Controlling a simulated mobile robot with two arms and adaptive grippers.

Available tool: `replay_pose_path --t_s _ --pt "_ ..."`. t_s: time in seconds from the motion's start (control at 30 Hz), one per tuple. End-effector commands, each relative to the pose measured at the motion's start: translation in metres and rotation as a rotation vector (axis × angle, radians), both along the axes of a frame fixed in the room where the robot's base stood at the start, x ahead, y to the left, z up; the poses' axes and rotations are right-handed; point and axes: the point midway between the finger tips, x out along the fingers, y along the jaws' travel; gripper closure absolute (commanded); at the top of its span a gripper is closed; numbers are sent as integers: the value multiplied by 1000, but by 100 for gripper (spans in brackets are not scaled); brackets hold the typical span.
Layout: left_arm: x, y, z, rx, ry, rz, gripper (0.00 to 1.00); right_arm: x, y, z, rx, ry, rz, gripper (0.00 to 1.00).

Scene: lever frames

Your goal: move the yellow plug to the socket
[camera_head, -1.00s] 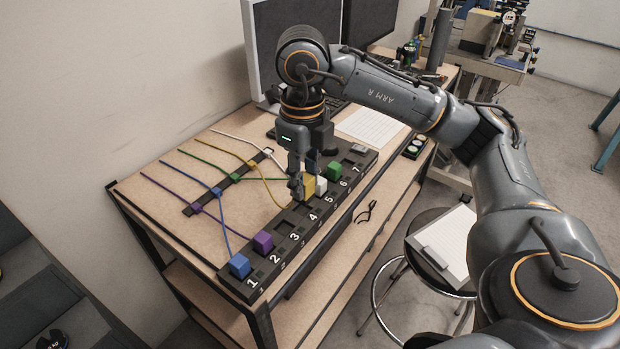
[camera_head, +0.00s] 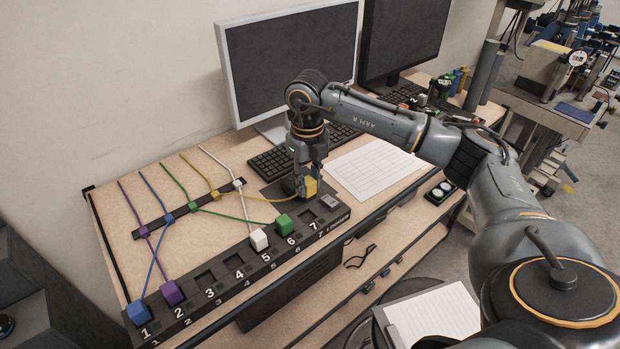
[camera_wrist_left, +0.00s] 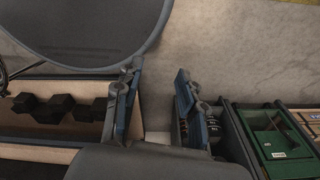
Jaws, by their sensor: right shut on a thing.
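The yellow plug (camera_head: 311,188) is a small block with a yellow cable (camera_head: 255,199) trailing left to the cable bar. My right gripper (camera_head: 307,187) points down and is shut on the plug. The plug appears above or just behind the far end of the black numbered socket strip (camera_head: 222,308), near sockets 6 and 7; its height is hard to tell. Sockets 3 (camera_head: 205,281), 4 (camera_head: 233,260) and 7 (camera_head: 306,217) look empty. My left gripper (camera_wrist_left: 158,98) is open and empty in the left wrist view, with grey floor between its fingers.
The blue plug (camera_head: 138,312) is at 1, purple (camera_head: 171,292) at 2, white (camera_head: 259,240) at 5, green (camera_head: 284,225) at 6. Other cables cross the bench left of the strip. A keyboard (camera_head: 272,160), monitors and a paper sheet (camera_head: 372,168) lie behind and right.

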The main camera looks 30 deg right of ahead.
Motion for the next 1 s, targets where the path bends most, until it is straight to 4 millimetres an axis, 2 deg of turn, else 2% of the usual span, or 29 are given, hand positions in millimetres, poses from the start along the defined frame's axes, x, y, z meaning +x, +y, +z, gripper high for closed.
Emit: replay_pose_path --t_s 0.27,0.5,0.7,1.0 --pt "7 12 -19 15 -8 0 60 -1 0 -29 0 2 0 100" --pt "6 8 -38 10 -7 -3 60 -1 0 -58 0 1 0 100" --pt "5 -1 -43 -2 -7 -5 60 0 0 -64 0 1 0 100" --pt "3 -1 -42 -1 -4 -5 60 0 0 -63 0 1 0 100"
